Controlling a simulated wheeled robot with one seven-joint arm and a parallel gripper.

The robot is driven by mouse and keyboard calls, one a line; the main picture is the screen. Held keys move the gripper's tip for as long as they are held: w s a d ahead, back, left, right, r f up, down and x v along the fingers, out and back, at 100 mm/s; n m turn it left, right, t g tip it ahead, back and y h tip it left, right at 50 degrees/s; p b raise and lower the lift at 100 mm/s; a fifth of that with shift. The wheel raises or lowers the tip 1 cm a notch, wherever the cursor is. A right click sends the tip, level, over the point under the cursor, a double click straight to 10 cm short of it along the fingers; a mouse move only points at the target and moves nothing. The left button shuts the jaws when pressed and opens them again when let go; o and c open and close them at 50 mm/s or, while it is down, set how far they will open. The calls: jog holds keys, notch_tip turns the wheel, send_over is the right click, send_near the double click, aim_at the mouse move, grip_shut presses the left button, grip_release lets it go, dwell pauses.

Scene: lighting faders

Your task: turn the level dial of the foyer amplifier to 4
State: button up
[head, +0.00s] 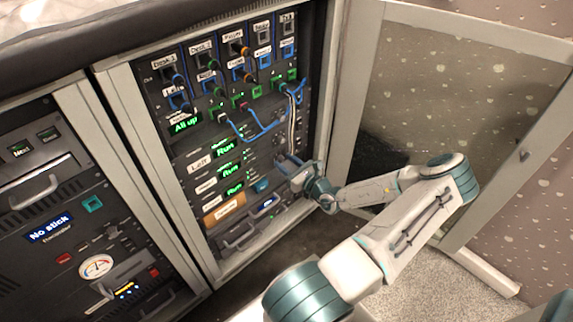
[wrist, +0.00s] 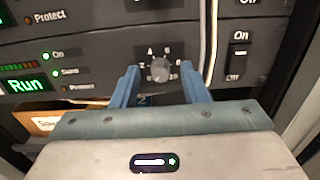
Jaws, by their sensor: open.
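The level dial (wrist: 159,70) is a small round grey knob with a number scale around it, on a dark panel in the upper middle of the wrist view. I cannot read clearly which number it points to. My gripper (wrist: 157,80) has its two blue fingers apart, one to the left and one to the right below the dial, with nothing between them that I can see held. In the head view my gripper (head: 288,162) is at the lower right of the rack, and it hides the dial. Whether the fingers touch the panel is unclear.
An On/Off rocker switch (wrist: 239,55) is right of the dial, beyond pale hanging cables (wrist: 210,40). A green Run display (wrist: 25,85) is at left. In the head view, blue cables (head: 262,132) hang above, and an open cabinet door (head: 400,95) stands right of my arm.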

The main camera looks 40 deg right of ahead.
jog(key=shift+w, duration=0.1)
grip_shut()
jog(key=shift+r+m+p, duration=0.1)
jog(key=shift+m+p, duration=0.2)
jog(key=shift+p, duration=0.15)
